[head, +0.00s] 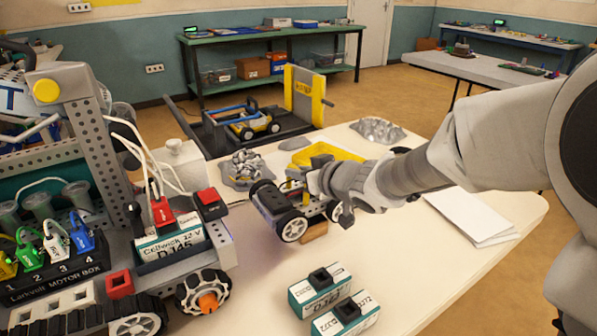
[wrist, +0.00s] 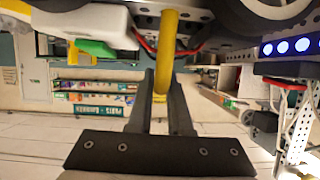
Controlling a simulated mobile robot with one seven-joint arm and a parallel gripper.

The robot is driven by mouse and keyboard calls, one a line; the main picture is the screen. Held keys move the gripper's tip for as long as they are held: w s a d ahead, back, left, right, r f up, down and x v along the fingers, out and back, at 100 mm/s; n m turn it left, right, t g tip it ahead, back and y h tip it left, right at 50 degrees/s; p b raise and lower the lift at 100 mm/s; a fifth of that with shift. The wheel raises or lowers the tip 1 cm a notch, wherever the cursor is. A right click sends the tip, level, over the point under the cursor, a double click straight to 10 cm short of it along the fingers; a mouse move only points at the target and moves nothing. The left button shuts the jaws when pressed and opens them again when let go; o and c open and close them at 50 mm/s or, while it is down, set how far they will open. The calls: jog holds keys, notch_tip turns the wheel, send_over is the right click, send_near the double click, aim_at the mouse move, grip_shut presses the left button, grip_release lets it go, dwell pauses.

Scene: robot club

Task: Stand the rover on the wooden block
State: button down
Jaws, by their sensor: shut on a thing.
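The rover (head: 283,210), a small wheeled frame with white-hubbed wheels, is at the middle of the white table. My gripper (head: 308,183) reaches it from the right. In the wrist view my gripper (wrist: 161,90) is shut on the rover's upright yellow bar (wrist: 168,48), with the rover's underside and a wheel close along the top of the picture. The wooden block (head: 314,231) shows partly, just below the rover's right side. The rover hides the rest of it. I cannot tell whether the wheels or body touch the block or table.
A large grey machine with a motor box (head: 55,270) fills the left. Two teal-and-white battery packs (head: 320,288) lie in front. A yellow tray (head: 325,153) and grey part piles (head: 247,168) are behind. White paper (head: 470,215) lies right. The table's right front is clear.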

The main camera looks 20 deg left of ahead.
jog(key=shift+f, duration=0.25)
jog(key=c, duration=0.8)
grip_release()
jog(key=shift+f, duration=0.15)
jog(key=shift+c, duration=0.2)
